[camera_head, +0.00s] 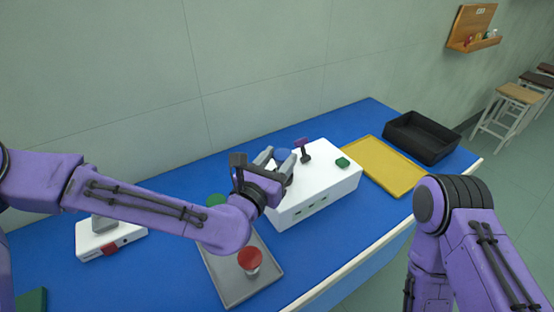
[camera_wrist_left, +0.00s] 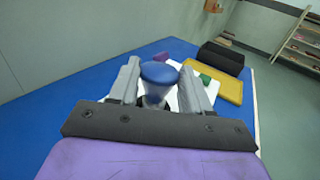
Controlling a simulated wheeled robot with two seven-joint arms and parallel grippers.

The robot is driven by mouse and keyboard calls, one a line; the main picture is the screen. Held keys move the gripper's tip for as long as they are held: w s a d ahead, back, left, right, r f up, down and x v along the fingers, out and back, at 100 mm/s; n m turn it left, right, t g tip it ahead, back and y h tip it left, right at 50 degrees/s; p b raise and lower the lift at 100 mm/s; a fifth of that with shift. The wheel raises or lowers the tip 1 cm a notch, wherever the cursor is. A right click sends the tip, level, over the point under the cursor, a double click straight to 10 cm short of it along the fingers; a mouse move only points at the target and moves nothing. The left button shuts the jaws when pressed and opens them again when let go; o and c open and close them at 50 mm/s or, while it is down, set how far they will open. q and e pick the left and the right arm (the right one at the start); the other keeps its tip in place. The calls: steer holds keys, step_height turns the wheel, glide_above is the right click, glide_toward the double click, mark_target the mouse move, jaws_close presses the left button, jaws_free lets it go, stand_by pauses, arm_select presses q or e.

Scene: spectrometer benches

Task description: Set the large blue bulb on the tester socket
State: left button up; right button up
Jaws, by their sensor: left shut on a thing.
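The large blue bulb (camera_head: 283,155) has a rounded blue top and a paler lower part; it also shows in the left wrist view (camera_wrist_left: 159,72). My left gripper (camera_head: 284,162) is shut on it, one finger on each side (camera_wrist_left: 158,90). The bulb looks upright, at the left part of the white tester box (camera_head: 318,190). The box carries a purple-topped dark post (camera_head: 303,150) and a green button (camera_head: 342,162). The socket under the bulb is hidden by the gripper, so I cannot tell whether the bulb touches it. My right gripper is out of view.
A grey tray (camera_head: 232,288) holds a red-topped bulb (camera_head: 250,261) and a green-topped one (camera_head: 215,200). A white device (camera_head: 110,239) stands left. A yellow tray (camera_head: 385,168) and black bin (camera_head: 424,138) stand right. Blue bench top is clear behind the gripper.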

arm_select(q)
steer(key=shift+f, duration=0.15)
steer(key=o, duration=0.9)
steer(key=shift+s, duration=0.15)
steer(key=shift+b+v, duration=0.5)
steer(key=shift+v, duration=2.25)
steer(key=p, duration=1.1)
glide_toward(278, 161)
steer(key=shift+s+a, duration=0.25)
steer(key=shift+s, duration=0.25)
